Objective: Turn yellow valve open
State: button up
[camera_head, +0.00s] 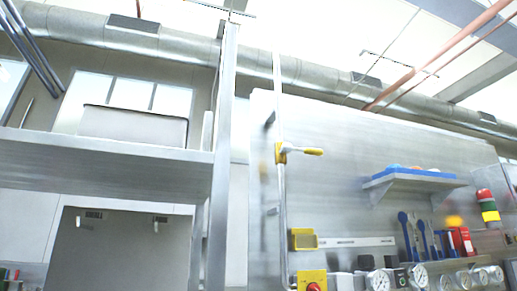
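A yellow valve (283,154) sits on a vertical metal pipe at the middle of the head view. Its yellow lever handle (305,151) points to the right, roughly level, across the pipe. My gripper is not in view.
Left of the pipe stands a steel shelf (110,148) with an upright post and a grey bin (134,126). Right of it is a steel panel with a small shelf (413,178), a yellow holder (303,240), blue tools (405,232), gauges (379,280) and a red-green-yellow light (486,204).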

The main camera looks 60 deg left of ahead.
aim_at(287, 148)
jog(key=u, duration=2.05)
jog(key=k, duration=1.05)
jog(key=z, duration=0.95)
jog(key=i, duration=1.4)
jog(key=u, duration=0.45)
